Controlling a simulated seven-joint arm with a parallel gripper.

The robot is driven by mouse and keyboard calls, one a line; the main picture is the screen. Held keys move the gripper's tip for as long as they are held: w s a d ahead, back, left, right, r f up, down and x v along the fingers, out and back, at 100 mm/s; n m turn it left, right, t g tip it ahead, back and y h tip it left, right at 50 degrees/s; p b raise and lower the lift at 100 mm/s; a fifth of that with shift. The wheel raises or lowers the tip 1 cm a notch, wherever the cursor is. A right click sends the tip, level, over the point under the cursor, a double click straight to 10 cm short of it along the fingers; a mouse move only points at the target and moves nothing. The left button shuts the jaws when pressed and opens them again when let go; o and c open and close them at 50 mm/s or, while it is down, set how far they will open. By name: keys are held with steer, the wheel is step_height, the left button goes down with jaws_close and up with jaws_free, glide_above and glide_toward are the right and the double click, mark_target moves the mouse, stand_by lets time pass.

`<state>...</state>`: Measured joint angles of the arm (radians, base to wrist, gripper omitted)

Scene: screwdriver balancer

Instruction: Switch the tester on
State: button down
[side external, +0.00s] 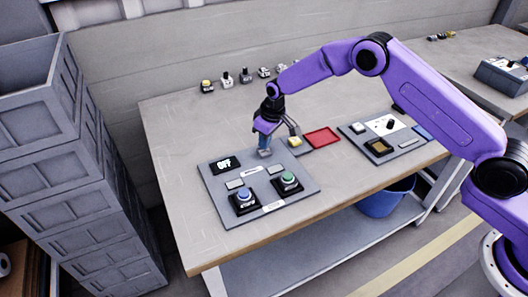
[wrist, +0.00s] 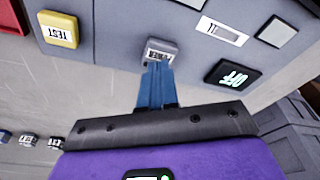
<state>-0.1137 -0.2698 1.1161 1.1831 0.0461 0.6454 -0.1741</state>
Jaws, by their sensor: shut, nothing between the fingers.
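The tester is a grey panel (side external: 219,196) on the bench in the side view. Its black display (side external: 225,165) reads OFF, and the display also shows upside down in the wrist view (wrist: 233,75). A small grey power switch (wrist: 161,47) with a white label sits at the panel's edge in the wrist view. My gripper (side external: 264,153) is shut and empty, pointing down at the panel's far edge. In the wrist view its blue fingertips (wrist: 157,68) overlap the near edge of the switch. I cannot tell whether they touch it.
A blue button (side external: 243,196) and a green button (side external: 288,179) stand on the panel's near side. A yellow TEST button (wrist: 58,28) is beside the switch. A red tray (side external: 322,137) and a second grey panel (side external: 407,147) lie to the right. Small items line the bench's back.

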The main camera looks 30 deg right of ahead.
steer(key=shift+f, duration=0.7)
stand_by(0.6)
steer(key=shift+r, duration=3.5)
step_height(320, 180, up, 6)
